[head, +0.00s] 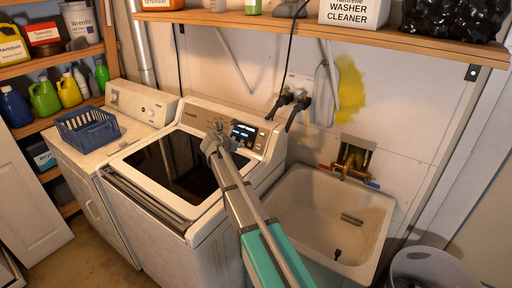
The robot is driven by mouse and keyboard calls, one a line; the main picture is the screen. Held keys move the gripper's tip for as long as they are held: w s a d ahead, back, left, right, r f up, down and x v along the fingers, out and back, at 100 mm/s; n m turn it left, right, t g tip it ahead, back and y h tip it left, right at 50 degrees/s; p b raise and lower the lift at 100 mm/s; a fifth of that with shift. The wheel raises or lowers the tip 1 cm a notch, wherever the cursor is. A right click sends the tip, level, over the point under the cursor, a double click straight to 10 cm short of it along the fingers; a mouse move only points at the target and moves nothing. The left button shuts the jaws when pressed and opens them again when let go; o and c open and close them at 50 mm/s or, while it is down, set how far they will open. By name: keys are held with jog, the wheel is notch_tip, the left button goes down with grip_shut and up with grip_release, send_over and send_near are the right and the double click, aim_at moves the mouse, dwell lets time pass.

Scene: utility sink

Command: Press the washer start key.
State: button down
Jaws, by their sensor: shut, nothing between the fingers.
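The white washer (218,211) stands in the middle of the head view, with a dark glass lid (172,166). Its control panel (193,113) runs along the back of the top and has a lit display (243,131) and small keys (261,139) at its right end. The lettering is too small to tell which key is start. My arm reaches up from the lower right. My gripper (217,131) is shut and empty, in front of the panel just left of the display. I cannot tell whether it touches the panel.
A white machine (103,143) with a blue basket (87,129) on it stands to the left. A utility sink (290,207) is right of the washer. Hoses and taps (290,101) are on the wall behind. A wooden shelf (405,41) with supplies runs above.

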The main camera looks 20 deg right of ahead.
aim_at(259, 146)
jog(key=b+x, duration=0.6)
jog(key=x, duration=0.6)
jog(key=shift+b+x, duration=0.55)
jog(key=shift+x, duration=0.45)
jog(key=shift+d, duration=0.1)
jog(key=shift+w+d+f, duration=0.15)
jog(key=shift+w+d, duration=0.05)
jog(key=shift+w+d+b, duration=0.1)
jog(key=shift+d+b, duration=0.05)
jog(key=shift+b, duration=0.3)
jog(key=shift+d, duration=0.2)
jog(key=shift+r, duration=0.2)
